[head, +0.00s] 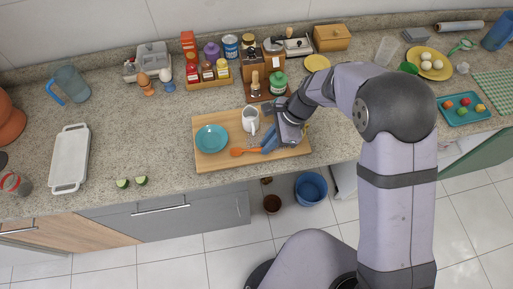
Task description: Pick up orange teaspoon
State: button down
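The orange teaspoon (238,152) lies on the wooden board (203,171), in front of and to the right of a teal bowl (211,138). Its wider end points left, and its right end runs toward my gripper (269,145). My gripper is low over the right half of the board, close to the teaspoon's right end. The view is too small to tell if they touch or whether the fingers are open or shut. Part of the board's right side is hidden by my arm.
A white jug (250,120) stands just behind my gripper. Bottles, jars and a mortar stand along the back. Cucumber pieces (141,181) and a white tray (70,158) lie to the left. The counter's front edge is close to the board.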

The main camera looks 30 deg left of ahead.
jog(key=shift+r, duration=0.15)
notch_tip(320, 180, up, 10)
jog(key=b, duration=0.2)
jog(key=s+a+r+n+t+h+b, duration=0.1)
jog(key=s+a+n+t+h+b, duration=0.15)
jog(key=s, duration=0.35)
jog(key=s+a+r+n+t+h+b, duration=0.1)
jog(key=s+n+t+b, duration=0.2)
jog(key=s, duration=0.4)
jog(key=w+d+r+n+t, duration=0.1)
jog(key=w+d+n+t, duration=0.25)
jog(key=w+d, duration=0.65)
jog(key=w+r+t, duration=0.5)
jog(key=w+r, duration=0.1)
jog(key=w, duration=0.3)
jog(key=shift+a+r+m+b, duration=0.25)
jog(key=shift+r+m+b, duration=0.05)
